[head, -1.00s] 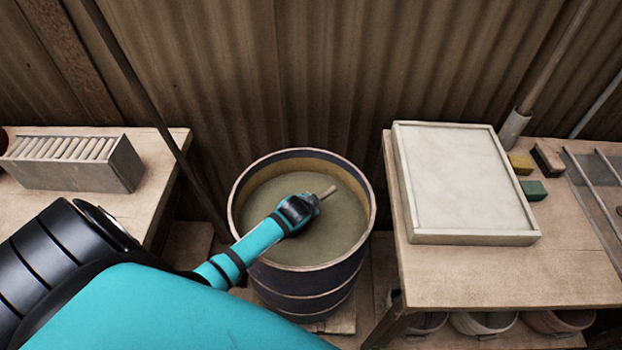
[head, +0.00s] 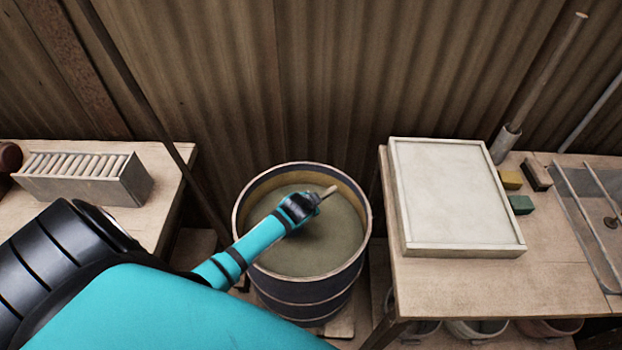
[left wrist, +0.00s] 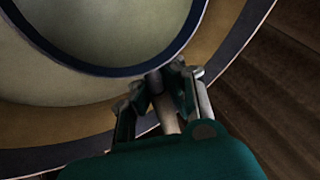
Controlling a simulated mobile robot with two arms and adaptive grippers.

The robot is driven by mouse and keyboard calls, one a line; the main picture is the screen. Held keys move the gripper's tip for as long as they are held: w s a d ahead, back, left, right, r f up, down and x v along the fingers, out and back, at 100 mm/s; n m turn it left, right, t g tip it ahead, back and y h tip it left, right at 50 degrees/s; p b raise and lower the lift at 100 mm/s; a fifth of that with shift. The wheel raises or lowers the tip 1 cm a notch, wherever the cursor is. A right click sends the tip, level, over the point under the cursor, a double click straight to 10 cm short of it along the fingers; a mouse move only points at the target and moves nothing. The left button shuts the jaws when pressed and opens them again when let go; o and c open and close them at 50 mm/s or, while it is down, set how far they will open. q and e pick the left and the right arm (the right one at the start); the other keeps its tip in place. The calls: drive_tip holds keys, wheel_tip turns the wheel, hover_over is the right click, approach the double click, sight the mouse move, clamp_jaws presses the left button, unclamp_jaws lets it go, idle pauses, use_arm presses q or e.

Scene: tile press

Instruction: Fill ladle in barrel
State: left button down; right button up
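The barrel (head: 305,286) is dark with paler bands, stands on the floor between two tables, and holds grey-green liquid (head: 330,245). It also fills much of the left wrist view (left wrist: 235,38). My left gripper (head: 312,202) is over the liquid, inside the barrel's outline. It is shut on a thin pale rod, seemingly the ladle handle (head: 328,192), which also shows between the fingers in the left wrist view (left wrist: 163,108). A dark blue ring (left wrist: 110,71) lies beyond the fingertips; I cannot tell whether it is the ladle's bowl rim. My right gripper is out of view.
A right table (head: 440,285) bears a pale framed tray (head: 450,190), small coloured blocks (head: 521,204) and a leaning pole (head: 548,70). A left table (head: 150,205) bears a grey slotted box (head: 88,178). A corrugated wall (head: 330,80) stands close behind.

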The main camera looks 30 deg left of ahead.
use_arm(q)
drive_tip(key=shift+w+d+r+p, duration=0.1)
drive_tip(key=shift+r+p, duration=1.15)
drive_tip(key=shift+r, duration=0.05)
drive_tip(key=shift+w+r+p, duration=0.1)
drive_tip(key=shift+r+p, duration=1.15)
drive_tip(key=shift+g, duration=0.4)
wheel_tip(320, 180, up, 4)
drive_tip(key=p, duration=0.5)
drive_tip(key=shift+w+r, duration=0.1)
drive_tip(key=shift+r, duration=0.15)
